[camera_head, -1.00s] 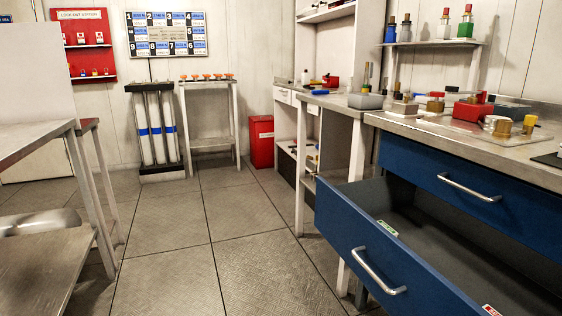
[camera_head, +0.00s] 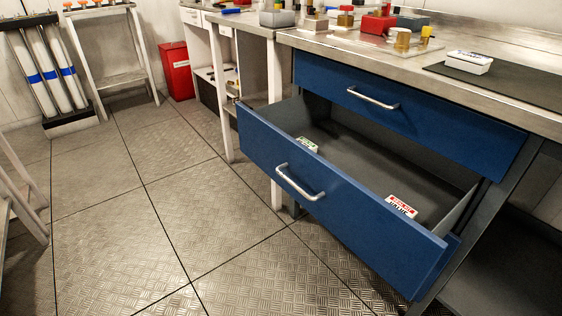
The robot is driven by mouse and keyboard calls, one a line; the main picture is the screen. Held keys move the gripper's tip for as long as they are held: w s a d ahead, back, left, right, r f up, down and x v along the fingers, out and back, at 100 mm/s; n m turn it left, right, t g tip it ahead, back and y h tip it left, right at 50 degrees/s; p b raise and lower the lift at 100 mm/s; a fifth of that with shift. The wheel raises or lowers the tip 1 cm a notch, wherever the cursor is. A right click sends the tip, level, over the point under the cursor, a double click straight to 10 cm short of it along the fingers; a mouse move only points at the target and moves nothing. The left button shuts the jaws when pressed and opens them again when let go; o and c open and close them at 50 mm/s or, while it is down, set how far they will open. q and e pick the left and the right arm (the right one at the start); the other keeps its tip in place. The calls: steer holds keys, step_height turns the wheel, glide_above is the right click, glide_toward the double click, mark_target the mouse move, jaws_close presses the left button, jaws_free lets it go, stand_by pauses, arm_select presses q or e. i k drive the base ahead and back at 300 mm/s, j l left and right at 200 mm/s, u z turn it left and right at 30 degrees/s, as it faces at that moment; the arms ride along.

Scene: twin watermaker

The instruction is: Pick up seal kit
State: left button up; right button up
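The lower blue drawer (camera_head: 290,170) is pulled open. A small packet with a red and white label (camera_head: 401,206) lies in it near the front right. A smaller packet with a green and white label (camera_head: 306,145) lies toward its left end. A white box with a dark printed label (camera_head: 468,62) sits on a black mat (camera_head: 505,84) on the worktop. The print is too small to tell which is the seal kit. Neither of my grippers is in view.
The upper blue drawer (camera_head: 400,115) is shut above the open one. The steel worktop (camera_head: 345,45) carries a red block (camera_head: 378,24) and several small parts. A red bin (camera_head: 176,71) stands at the back. The tread-plate floor (camera_head: 120,200) before the drawer is clear.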

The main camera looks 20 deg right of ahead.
mark_target(473, 64)
steer(key=z, duration=1.5)
steer(key=i+j+z, duration=0.1)
steer(key=j, duration=0.25)
steer(key=i+j+z, duration=0.15)
steer(key=j, duration=0.25)
